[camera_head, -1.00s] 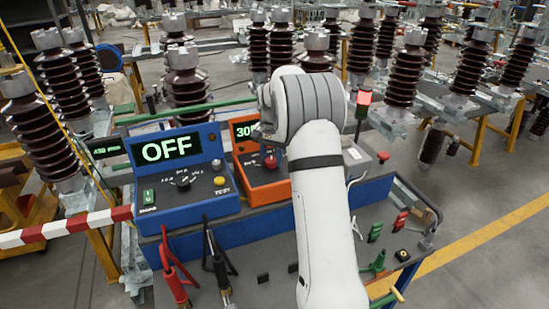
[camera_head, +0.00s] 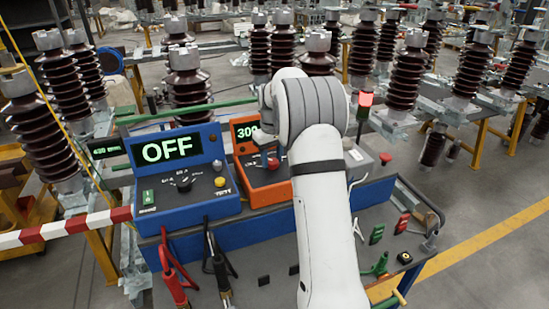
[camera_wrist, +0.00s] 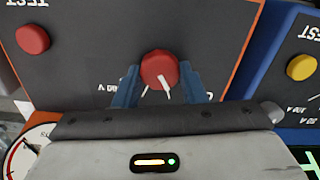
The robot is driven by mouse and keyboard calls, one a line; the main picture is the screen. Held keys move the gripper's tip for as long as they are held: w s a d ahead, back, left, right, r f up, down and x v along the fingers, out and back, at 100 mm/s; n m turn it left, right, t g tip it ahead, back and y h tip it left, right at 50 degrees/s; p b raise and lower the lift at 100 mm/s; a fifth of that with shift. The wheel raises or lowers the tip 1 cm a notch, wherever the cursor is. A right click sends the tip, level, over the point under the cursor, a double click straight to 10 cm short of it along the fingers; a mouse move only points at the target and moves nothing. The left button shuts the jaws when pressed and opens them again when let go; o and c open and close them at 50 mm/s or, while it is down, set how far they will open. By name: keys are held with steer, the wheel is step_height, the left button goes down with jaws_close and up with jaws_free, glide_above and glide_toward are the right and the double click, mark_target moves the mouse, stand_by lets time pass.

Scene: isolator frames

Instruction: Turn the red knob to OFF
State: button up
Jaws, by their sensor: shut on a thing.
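The red knob (camera_wrist: 159,68) sits on the dark sloped panel of the orange tester (camera_head: 262,180). White pointer marks show on the knob and beside it in the wrist view, but I cannot read which setting it points to. My gripper (camera_wrist: 161,82) has its two blue fingers on either side of the knob and is shut on it. In the head view the knob (camera_head: 273,163) shows just below my gripper. The tester's display (camera_head: 246,131) shows digits beginning 30, partly covered by my wrist. Much of its panel is hidden by my arm.
A blue tester (camera_head: 183,172) reading OFF, with a yellow button, stands close on the left. A red button (camera_wrist: 32,39) is on the orange panel. Test leads (camera_head: 217,265) hang at the front. A lamp post with a red light (camera_head: 365,98) stands right of my wrist.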

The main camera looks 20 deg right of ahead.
steer(key=n, duration=0.5)
steer(key=shift+s+f, duration=0.2)
steer(key=shift+f, duration=0.05)
steer(key=shift+n, duration=0.3)
steer(key=shift+d, duration=0.1)
steer(key=o, duration=0.7)
steer(key=shift+s, duration=0.1)
steer(key=o, duration=0.3)
steer(key=shift+r, duration=0.15)
steer(key=shift+r, duration=0.15)
